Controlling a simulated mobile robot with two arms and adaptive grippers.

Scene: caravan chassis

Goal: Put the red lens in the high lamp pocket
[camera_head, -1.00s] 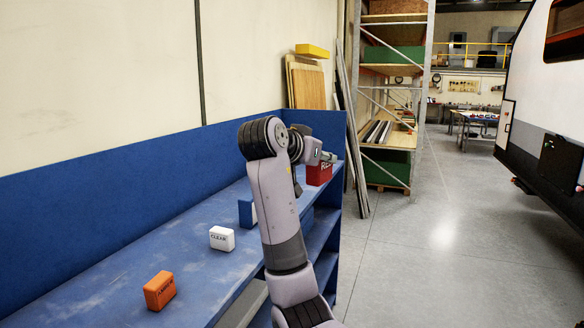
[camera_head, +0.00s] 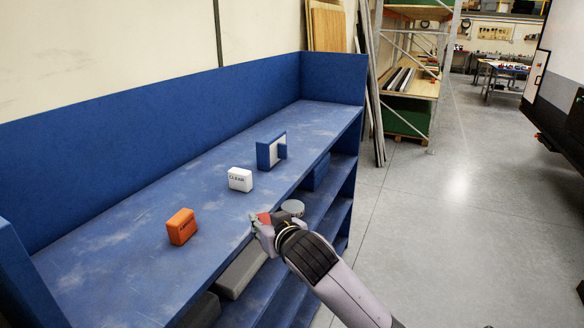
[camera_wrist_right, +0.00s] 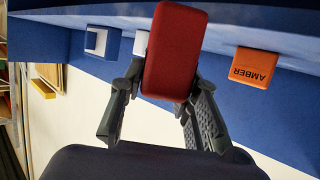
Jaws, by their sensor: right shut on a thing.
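The red lens is a red block (camera_head: 264,217), partly hidden by my fingers in the head view. It shows large in the right wrist view (camera_wrist_right: 172,50). My right gripper (camera_head: 258,226) is shut on it and holds it by the bench's front edge. In the wrist view its two fingers grip the block's lower end (camera_wrist_right: 160,92). An orange AMBER block (camera_head: 182,227) and a white CLEAR block (camera_head: 240,179) stand on the blue bench (camera_head: 130,235). My left gripper is not in view. I cannot make out the high lamp pocket.
A blue holder with a pale inside (camera_head: 270,150) stands on the bench beyond the white block. Shelves (camera_head: 325,210) lie under the bench top. A caravan side (camera_head: 557,75) is at the far right. The grey floor between (camera_head: 450,220) is clear.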

